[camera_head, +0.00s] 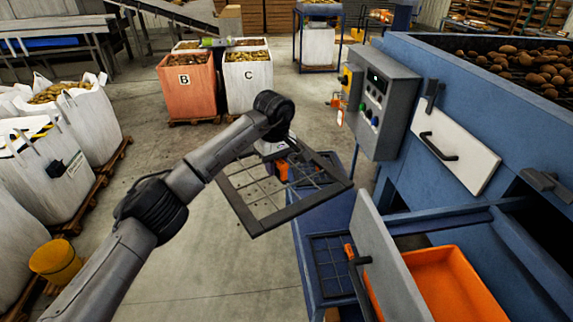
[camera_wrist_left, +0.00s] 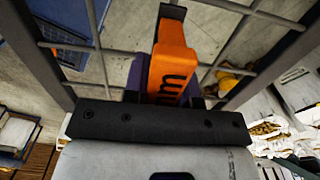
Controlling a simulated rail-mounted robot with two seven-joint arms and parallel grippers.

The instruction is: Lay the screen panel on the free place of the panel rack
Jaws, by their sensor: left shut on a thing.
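The screen panel (camera_head: 300,211) is a dark square frame with a wire grid. My left gripper (camera_head: 283,163) is shut on its orange grip and holds the panel tilted in the air, above and left of the blue rack (camera_head: 318,217). In the left wrist view the orange grip (camera_wrist_left: 172,72) stands between the jaws, with the panel's bars (camera_wrist_left: 292,52) around it. Another grid (camera_head: 331,268) lies at the near end of the rack. The part of the rack behind the panel is hidden. My right gripper is not in view.
A grey hatch (camera_head: 378,255) stands open beside the rack, with an orange bin (camera_head: 445,280) to its right. A grey control box (camera_head: 381,100) juts from the blue machine (camera_head: 440,65). The floor left of the rack is clear.

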